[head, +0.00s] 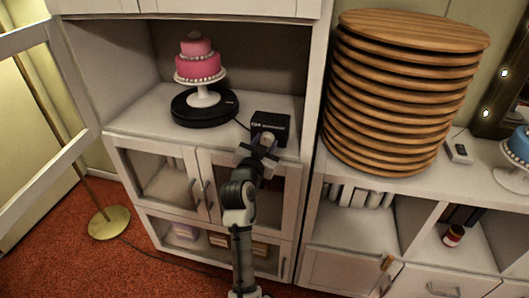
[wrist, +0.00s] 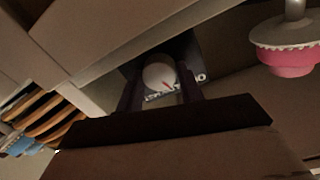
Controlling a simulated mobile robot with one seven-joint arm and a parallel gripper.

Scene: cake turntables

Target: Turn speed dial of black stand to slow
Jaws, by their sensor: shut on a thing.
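The black stand (head: 180,108) is a low round turntable on the cabinet shelf in the head view. A cable runs from it to a black control box (head: 280,124) at the shelf's front edge. In the wrist view the box's speed dial (wrist: 157,74) is a round pale knob with a small red mark pointing to the picture's lower right. My gripper (head: 265,145) is at the box's front. In the wrist view my gripper (wrist: 160,90) has one dark finger on each side of the dial and is shut on it. White lettering beside the dial is partly hidden and unreadable.
A pink tiered cake (head: 198,68) on a white pedestal stands on the turntable. A cabinet upright (head: 314,90) rises right of the box. Beyond it are stacked wooden boards (head: 395,90), a small grey device (head: 459,150) and a blue cake (head: 518,145).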

